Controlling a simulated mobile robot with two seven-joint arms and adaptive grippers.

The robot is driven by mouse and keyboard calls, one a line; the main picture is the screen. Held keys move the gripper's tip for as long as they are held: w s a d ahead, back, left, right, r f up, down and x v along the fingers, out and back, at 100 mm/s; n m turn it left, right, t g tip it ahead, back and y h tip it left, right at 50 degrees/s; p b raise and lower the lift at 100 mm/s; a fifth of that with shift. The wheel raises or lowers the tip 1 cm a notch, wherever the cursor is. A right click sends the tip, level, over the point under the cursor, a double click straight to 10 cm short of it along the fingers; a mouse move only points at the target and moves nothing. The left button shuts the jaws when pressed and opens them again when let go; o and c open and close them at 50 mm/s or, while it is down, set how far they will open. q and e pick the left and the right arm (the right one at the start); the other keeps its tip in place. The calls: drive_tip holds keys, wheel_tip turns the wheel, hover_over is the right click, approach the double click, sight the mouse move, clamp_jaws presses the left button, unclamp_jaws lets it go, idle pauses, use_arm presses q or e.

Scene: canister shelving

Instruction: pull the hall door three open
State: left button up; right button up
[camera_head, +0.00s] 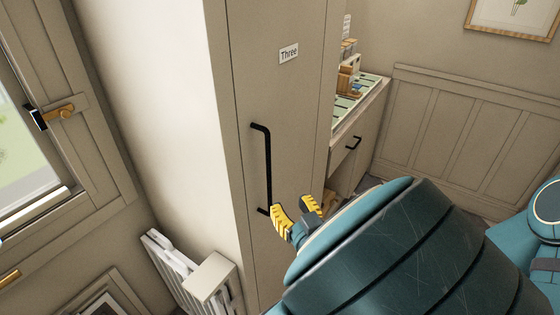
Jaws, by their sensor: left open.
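The tall beige door (290,120) carries a white label reading "Three" (289,54) and looks closed, flush with its frame. Its black vertical bar handle (267,165) is on the left side of the door. My left gripper (296,207), with yellow ridged fingers, is open just right of the handle's lower end. Its left finger overlaps that end in the picture; I cannot tell whether they touch. No part of the handle shows between the fingers. My teal arm hides the lower right of the door. My right gripper is not in view.
Panelled wall (470,130) lies behind.

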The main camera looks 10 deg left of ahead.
sight(270, 171)
use_arm(q)
drive_tip(key=x, duration=1.3)
drive_tip(key=shift+w+a+r, duration=0.25)
drive_tip(key=shift+a+r, duration=0.05)
drive_tip(key=shift+r, duration=0.1)
clamp_jaws()
